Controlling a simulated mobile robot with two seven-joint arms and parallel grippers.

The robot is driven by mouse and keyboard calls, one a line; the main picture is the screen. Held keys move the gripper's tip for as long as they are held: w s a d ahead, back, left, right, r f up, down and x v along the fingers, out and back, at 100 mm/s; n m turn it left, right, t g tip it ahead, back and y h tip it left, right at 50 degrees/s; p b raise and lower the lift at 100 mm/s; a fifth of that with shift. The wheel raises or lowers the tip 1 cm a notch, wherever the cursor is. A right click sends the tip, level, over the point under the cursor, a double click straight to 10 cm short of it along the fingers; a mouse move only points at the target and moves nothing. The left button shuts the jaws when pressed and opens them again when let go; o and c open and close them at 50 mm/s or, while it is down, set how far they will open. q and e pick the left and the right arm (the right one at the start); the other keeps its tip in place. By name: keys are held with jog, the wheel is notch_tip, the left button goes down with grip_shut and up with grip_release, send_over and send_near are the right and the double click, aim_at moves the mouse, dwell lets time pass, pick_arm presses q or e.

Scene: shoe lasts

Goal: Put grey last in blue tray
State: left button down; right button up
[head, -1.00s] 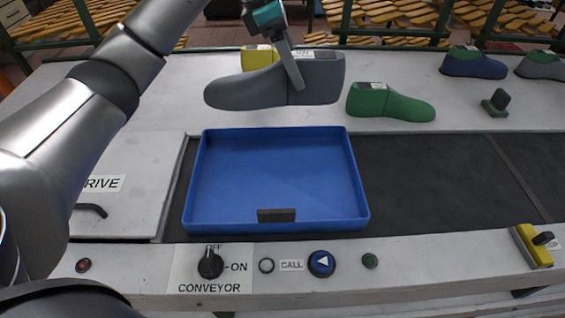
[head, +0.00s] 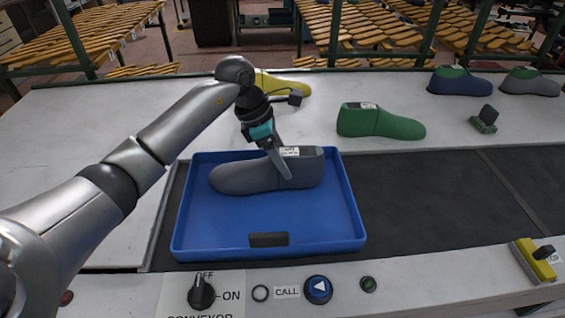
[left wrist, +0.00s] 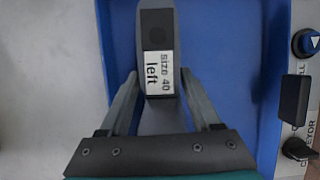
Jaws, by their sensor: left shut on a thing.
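The grey last (head: 245,177) is over the back half of the blue tray (head: 352,225), lying lengthwise with its toe to the left. My left gripper (head: 283,168) is shut on the last near its heel end. In the left wrist view the fingers (left wrist: 157,95) stand on both sides of the grey last (left wrist: 152,115), whose label reads "size 40 left". I cannot tell whether the last touches the tray floor. The blue tray (left wrist: 215,40) shows around the last there. The right gripper is not in view.
The tray stands on the dark conveyor belt (head: 440,200). Behind are a green last (head: 380,123), a partly hidden yellow last (head: 285,86), and blue-green (head: 458,80) and grey-blue (head: 530,82) lasts. A knob (head: 201,293) and buttons line the front panel.

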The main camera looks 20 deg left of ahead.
aim_at(261, 161)
pick_arm(q)
jog(key=shift+f, duration=0.55)
jog(key=shift+c, duration=0.4)
grip_release()
jog(key=p+v, duration=0.1)
jog(key=v, duration=1.1)
